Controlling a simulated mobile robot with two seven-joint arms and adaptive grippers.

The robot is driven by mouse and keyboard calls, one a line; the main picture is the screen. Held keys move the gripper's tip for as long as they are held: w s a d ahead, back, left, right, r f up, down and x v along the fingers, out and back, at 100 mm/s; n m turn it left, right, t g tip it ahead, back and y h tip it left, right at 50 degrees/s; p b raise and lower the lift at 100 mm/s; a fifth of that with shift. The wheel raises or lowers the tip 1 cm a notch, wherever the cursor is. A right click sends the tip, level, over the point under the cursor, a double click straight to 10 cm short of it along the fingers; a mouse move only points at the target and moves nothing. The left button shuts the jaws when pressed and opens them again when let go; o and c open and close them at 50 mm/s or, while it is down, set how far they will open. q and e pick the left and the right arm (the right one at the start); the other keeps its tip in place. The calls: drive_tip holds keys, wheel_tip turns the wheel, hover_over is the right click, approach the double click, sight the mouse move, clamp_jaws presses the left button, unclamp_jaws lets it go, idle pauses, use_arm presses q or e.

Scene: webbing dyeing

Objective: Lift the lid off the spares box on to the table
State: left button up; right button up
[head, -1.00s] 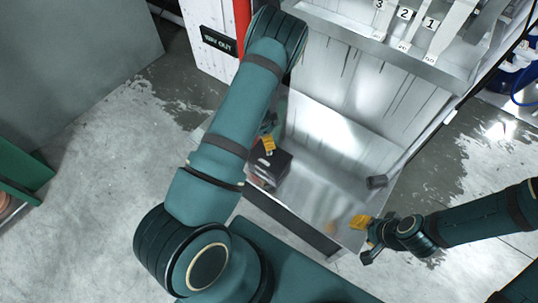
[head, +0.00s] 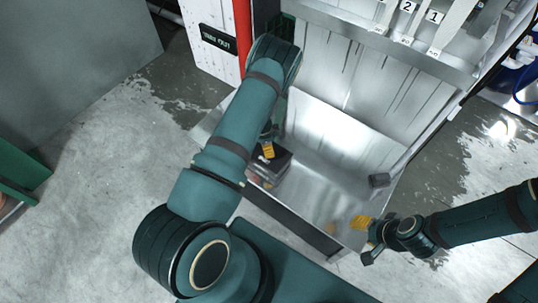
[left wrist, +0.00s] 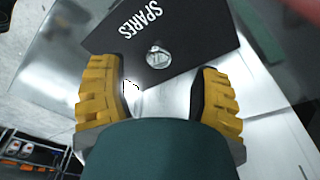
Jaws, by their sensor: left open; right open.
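The spares box (head: 266,176) stands at the left end of the metal table (head: 320,215), partly hidden by my left arm. Its dark lid (head: 281,160) is on top; in the left wrist view the lid (left wrist: 195,30) shows the word SPARES and a round shiny knob (left wrist: 158,56). My left gripper (head: 268,151) is over the lid; in the left wrist view its yellow fingers (left wrist: 159,78) are open, one on either side of the knob's line. I cannot tell whether they touch the lid. My right gripper (head: 362,223) is open and empty near the table's right front corner.
A pale back panel rises behind, with a numbered rail (head: 385,35) above. The middle of the tabletop is clear. A red post (head: 244,35) stands at the back left.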

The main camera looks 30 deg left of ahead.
use_arm(q)
drive_tip(key=f, duration=0.2)
drive_tip(key=f+b, duration=0.1)
drive_tip(key=f, duration=0.1)
drive_tip(key=shift+w+d, duration=0.1)
drive_tip(key=shift+d, duration=0.1)
drive_tip(key=shift+o, duration=0.2)
clamp_jaws()
drive_tip(key=shift+r, duration=0.15)
